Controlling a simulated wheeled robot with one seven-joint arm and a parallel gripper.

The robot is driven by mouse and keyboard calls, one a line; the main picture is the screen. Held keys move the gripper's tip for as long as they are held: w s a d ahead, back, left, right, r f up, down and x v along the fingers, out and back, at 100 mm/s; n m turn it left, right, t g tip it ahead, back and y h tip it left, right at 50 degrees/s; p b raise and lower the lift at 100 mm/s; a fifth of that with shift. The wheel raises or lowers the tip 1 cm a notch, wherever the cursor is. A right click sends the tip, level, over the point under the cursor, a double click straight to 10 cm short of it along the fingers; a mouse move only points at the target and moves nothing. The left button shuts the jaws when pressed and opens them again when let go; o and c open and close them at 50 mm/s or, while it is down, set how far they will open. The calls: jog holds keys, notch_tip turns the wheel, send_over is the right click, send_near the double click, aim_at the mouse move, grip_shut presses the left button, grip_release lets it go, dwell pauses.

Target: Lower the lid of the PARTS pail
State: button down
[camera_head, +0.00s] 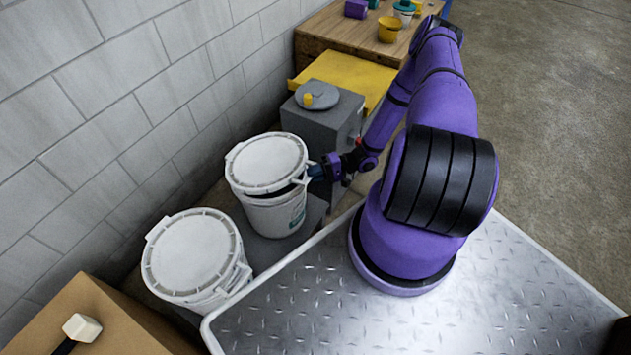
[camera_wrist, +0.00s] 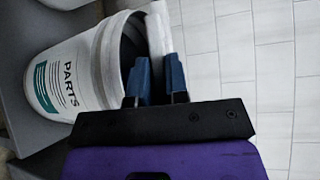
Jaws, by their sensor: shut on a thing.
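The PARTS pail (camera_head: 277,217) is a white bucket with a green-marked label. Its white lid (camera_head: 266,162) lies over the mouth, slightly raised, with a dark gap under the edge nearest my gripper. My gripper (camera_head: 313,172) is at the lid's right edge, its blue fingers closed on that edge. In the wrist view, which is turned sideways, the pail's PARTS label (camera_wrist: 66,83) is readable. The lid's edge (camera_wrist: 158,32) stands apart from the pail rim there, with dark interior between. The fingers (camera_wrist: 158,70) are at the lid edge; their exact contact is partly hidden.
A second lidded white pail (camera_head: 192,255) stands in front, near a cardboard box (camera_head: 105,325) with a mallet. A wooden bench (camera_head: 345,30) is farther back. A block wall (camera_head: 120,90) borders the left.

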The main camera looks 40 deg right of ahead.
jog(key=w+a+r+m+g+h, duration=0.1)
jog(key=w+r, duration=0.3)
jog(key=r, duration=0.8)
jog(key=shift+w+a+m, duration=0.25)
jog(key=shift+w+m, duration=0.05)
jog(key=shift+w, duration=0.05)
jog(key=c, duration=1.1)
grip_release()
jog(key=shift+f, duration=0.1)
jog(key=shift+s, duration=0.1)
jog(key=v, duration=1)
jog(key=shift+s+d+r, duration=0.1)
jog(key=shift+d+r, duration=0.15)
jog(key=shift+d, duration=0.1)
